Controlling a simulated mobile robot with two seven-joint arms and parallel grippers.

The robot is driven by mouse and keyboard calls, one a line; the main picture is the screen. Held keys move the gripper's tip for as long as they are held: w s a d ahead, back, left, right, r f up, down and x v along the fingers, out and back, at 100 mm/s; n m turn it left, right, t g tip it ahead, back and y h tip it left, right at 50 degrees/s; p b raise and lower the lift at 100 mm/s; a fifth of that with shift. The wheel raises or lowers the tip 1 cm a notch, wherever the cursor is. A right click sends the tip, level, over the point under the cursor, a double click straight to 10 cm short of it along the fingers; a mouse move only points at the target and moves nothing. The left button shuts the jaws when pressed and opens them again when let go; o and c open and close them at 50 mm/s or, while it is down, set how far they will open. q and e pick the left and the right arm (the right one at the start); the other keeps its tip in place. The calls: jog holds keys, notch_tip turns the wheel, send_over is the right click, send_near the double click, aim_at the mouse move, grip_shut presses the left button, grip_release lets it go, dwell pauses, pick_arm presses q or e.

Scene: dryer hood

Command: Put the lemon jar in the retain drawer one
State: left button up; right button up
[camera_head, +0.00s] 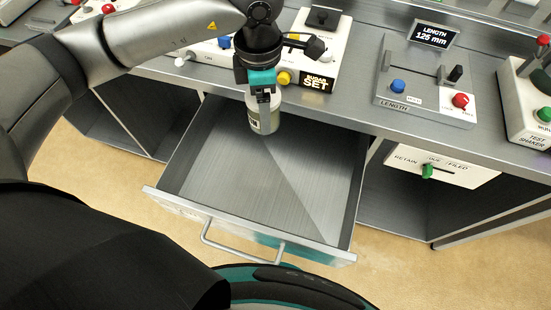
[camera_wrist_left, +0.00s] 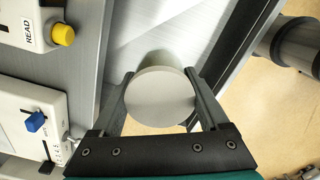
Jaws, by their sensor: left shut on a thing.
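A pale cylindrical jar (camera_head: 262,112) with a dark label is in my left gripper (camera_head: 264,92), held upright above the back left of an open drawer. The label is too small to read. In the left wrist view, the jar's round pale top (camera_wrist_left: 160,97) sits between the two fingers of my left gripper (camera_wrist_left: 160,92), which are shut on it. The open drawer (camera_head: 300,175) has a bare metal floor and looks empty. Its front carries a bar handle (camera_head: 240,245). I cannot tell from any label which drawer it is. My right gripper is not in view.
A counter above the drawer carries control boxes, including a length box (camera_head: 425,90) and a test shaker (camera_head: 530,110). A white panel marked retain (camera_head: 440,165) with a green knob hangs below the counter at the right. An open dark shelf lies beneath it.

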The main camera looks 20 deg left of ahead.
pick_arm(q)
jog(key=n, duration=0.2)
jog(key=f+n, duration=0.1)
jog(key=n, duration=0.3)
jog(key=shift+w+d+f, duration=0.15)
jog(key=shift+d+f, duration=0.2)
jog(key=shift+f, duration=0.05)
jog(key=n, duration=0.1)
jog(key=f+n, duration=0.1)
jog(key=n, duration=0.2)
jog(key=shift+w+d+f+p, duration=0.1)
jog(key=shift+d+f+p, duration=0.15)
jog(key=shift+p, duration=0.1)
jog(key=shift+f, duration=0.35)
jog(key=b, duration=0.2)
send_near(272, 171)
jog(key=shift+f+b, duration=0.75)
jog(key=shift+f, duration=1.75)
jog(key=shift+f, duration=0.1)
jog(key=o, duration=1.5)
